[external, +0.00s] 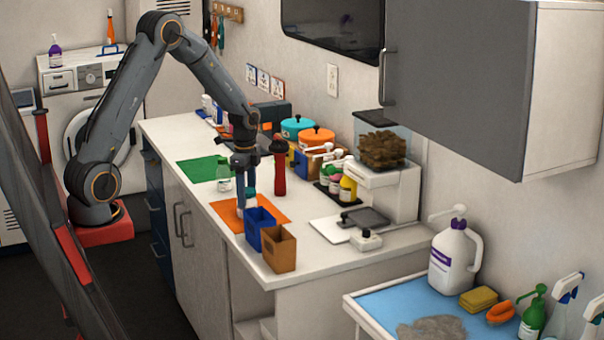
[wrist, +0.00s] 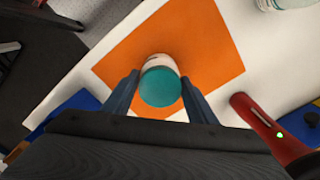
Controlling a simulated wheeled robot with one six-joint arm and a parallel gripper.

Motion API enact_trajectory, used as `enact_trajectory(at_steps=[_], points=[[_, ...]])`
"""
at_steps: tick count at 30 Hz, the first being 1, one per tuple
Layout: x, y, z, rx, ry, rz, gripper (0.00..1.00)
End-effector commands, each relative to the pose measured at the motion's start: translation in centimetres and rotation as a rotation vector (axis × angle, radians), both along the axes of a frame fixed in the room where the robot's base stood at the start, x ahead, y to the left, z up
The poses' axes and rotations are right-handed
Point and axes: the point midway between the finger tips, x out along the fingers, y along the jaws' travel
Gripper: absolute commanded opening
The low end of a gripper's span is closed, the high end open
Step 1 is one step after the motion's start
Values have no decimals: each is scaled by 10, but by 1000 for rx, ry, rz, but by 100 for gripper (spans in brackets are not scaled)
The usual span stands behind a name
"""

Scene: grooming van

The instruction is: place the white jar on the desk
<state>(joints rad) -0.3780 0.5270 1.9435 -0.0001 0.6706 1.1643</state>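The white jar has a round teal lid. In the wrist view the jar (wrist: 160,62) is between my two fingers, over the orange mat (wrist: 205,45). Narrow gaps show between the lid and the fingers, so my gripper (wrist: 160,88) looks open around it. In the external view my gripper (external: 246,200) points down over the orange mat (external: 277,207) on the white desk (external: 190,132). The teal lid (external: 251,191) shows beside a finger; most of the jar is hidden. I cannot tell whether its base touches the mat.
Blue (external: 258,226) and brown (external: 279,249) boxes stand close to my gripper, with a red flashlight (external: 279,172) behind. A clear jar (external: 224,180) stands by the green mat (external: 197,169). The desk's far end has bare room.

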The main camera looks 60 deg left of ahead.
Motion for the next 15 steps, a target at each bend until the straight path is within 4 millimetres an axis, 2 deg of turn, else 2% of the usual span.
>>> enact_trajectory(at_steps=[1,3,11,15], points=[[0,0,0,0,0,0,61],[0,0,0,0,0,0,69],[0,0,0,0,0,0,69],[1,0,8,1,-3,0,69]])
